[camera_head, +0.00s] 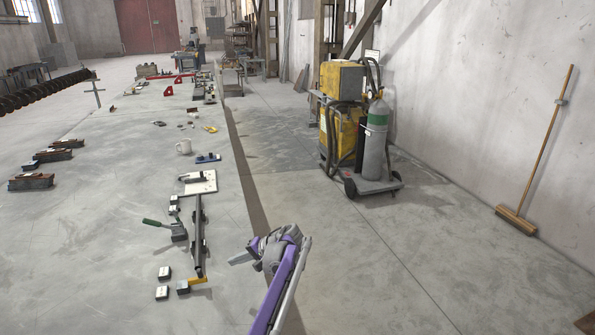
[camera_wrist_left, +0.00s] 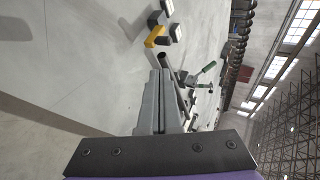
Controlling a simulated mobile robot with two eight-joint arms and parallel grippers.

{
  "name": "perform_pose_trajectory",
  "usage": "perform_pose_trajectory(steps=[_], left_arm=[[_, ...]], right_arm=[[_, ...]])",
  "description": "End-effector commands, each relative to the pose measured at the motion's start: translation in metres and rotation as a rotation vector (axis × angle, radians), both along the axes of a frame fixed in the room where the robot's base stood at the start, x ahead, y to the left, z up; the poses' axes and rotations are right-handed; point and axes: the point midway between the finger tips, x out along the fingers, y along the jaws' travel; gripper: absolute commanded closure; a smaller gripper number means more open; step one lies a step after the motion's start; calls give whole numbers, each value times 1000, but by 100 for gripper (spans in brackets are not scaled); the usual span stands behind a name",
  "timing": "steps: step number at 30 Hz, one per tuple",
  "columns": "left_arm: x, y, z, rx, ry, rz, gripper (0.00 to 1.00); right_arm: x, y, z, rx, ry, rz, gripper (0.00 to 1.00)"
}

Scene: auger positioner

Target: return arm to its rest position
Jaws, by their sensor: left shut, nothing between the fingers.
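My left gripper (camera_head: 236,259) is in the lower middle of the head view, on the end of my grey and purple arm. My right gripper is not in view.
A yellow welder (camera_head: 342,120) with a gas cylinder (camera_head: 376,140) and a broom (camera_head: 540,150) are at right. Floor between is clear.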

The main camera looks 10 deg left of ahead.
Motion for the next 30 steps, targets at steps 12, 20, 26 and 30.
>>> perform_pose_trajectory(steps=[12,20,26,30], left_arm=[[-66,-6,62,-242,-27,-59,100],[-134,-18,86,-407,-67,-94,100],[-196,-30,93,-529,-109,-117,100],[-242,-39,92,-614,-144,-130,100]], right_arm=[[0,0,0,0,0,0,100],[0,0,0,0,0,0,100],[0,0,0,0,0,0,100],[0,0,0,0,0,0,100]])
